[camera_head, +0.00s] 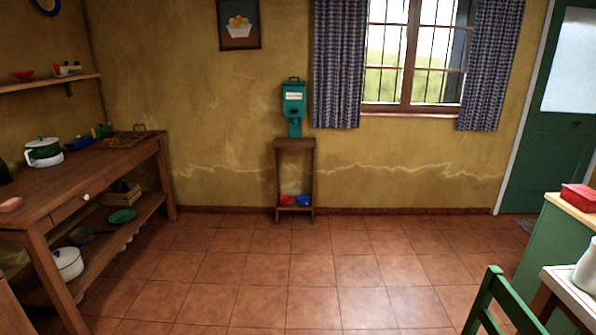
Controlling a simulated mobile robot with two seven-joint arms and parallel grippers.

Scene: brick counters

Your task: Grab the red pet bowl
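A small red bowl (286,200) sits on the low shelf of a narrow wooden stand (295,145) against the far wall. A blue bowl (303,200) sits right beside it on the same shelf. Both are small and far away. Another red bowl-like dish (22,76) stands on the wall shelf at the upper left. Neither of my grippers is in view.
A wooden table (60,190) with pots and a lower shelf runs along the left. A green chair (500,300), a white-topped side table (565,285) and a green cabinet (550,245) stand at the right. The tiled floor (310,270) between is clear.

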